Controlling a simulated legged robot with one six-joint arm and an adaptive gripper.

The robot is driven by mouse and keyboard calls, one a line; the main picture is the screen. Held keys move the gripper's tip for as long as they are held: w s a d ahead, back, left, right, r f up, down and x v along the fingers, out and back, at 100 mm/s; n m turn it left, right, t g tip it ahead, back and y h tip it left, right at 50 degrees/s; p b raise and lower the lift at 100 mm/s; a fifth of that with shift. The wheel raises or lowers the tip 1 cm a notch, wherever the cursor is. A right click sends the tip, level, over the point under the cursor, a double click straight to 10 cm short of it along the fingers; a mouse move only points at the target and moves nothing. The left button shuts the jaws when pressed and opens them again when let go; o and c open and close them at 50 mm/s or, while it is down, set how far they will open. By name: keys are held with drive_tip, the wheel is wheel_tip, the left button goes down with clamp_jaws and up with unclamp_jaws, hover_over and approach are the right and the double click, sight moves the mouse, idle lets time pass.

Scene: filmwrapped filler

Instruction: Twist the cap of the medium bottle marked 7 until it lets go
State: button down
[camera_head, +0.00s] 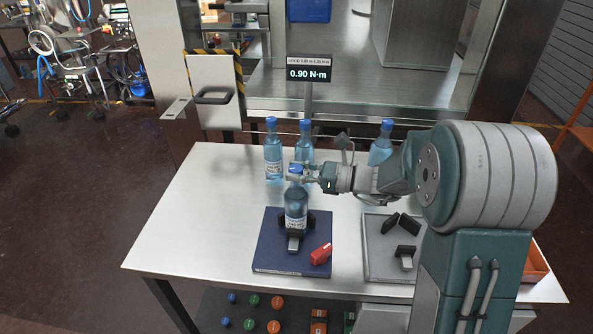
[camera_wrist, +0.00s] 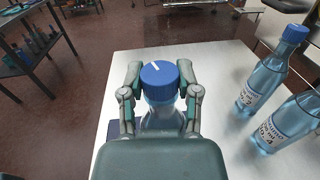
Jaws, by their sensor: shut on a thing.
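The bottle (camera_head: 296,208) stands upright in a dark clamp (camera_head: 293,241) on the blue base plate (camera_head: 262,256); its label is too small to read. Its blue cap (camera_wrist: 160,74) has a white mark on top. My gripper (camera_wrist: 160,78) is shut on the cap, one finger on each side, reaching in from the right in the head view. The cap sits on the bottle neck, and whether it is loose cannot be told. The display (camera_head: 309,74) reads 0.90 N·m.
Blue-capped bottles stand behind at the left (camera_head: 273,158), middle (camera_head: 304,148) and right (camera_head: 380,150). A red object (camera_head: 321,253) lies on the blue plate. A grey plate (camera_head: 377,262) with an empty clamp (camera_head: 404,257) is to the right. The table's left part is clear.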

drive_tip(key=shift+n+g+y, duration=0.2)
drive_tip(key=shift+n+g, duration=0.95)
drive_tip(key=shift+g, duration=0.6)
drive_tip(key=shift+n+g+y, duration=0.2)
drive_tip(key=shift+n+g, duration=0.95)
drive_tip(key=shift+g, duration=0.6)
drive_tip(key=shift+c, duration=1.5)
unclamp_jaws()
drive_tip(key=w+d, duration=0.1)
drive_tip(key=d, duration=1.1)
drive_tip(key=shift+w, duration=0.35)
drive_tip(key=shift+a, duration=0.1)
